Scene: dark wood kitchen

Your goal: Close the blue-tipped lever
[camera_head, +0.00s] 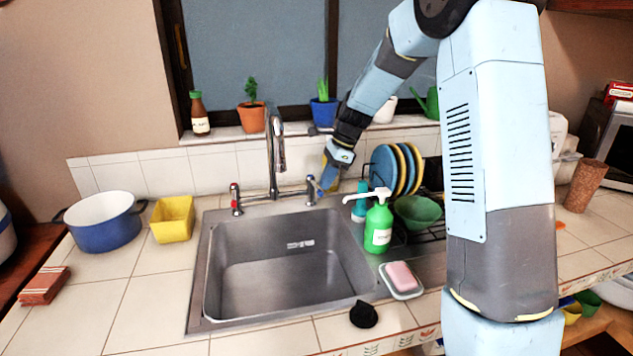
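The blue-tipped lever (312,181) is the right handle of the chrome tap (274,165) behind the sink. It is small in the picture, and its exact angle is hard to read. My gripper (327,181) points down just to the right of this lever, very close to it or touching it; I cannot tell which. The fingers are small and partly merge with the lever, so their opening does not show. The red-tipped lever (235,190) stands at the left end of the tap. No water stream shows below the spout.
The empty metal sink (290,262) lies in front of the tap. To the right stand a green soap bottle (378,228), a dish rack with plates (397,170) and a soap dish (402,292). Potted plants line the sill. A blue pot (104,232) stands left.

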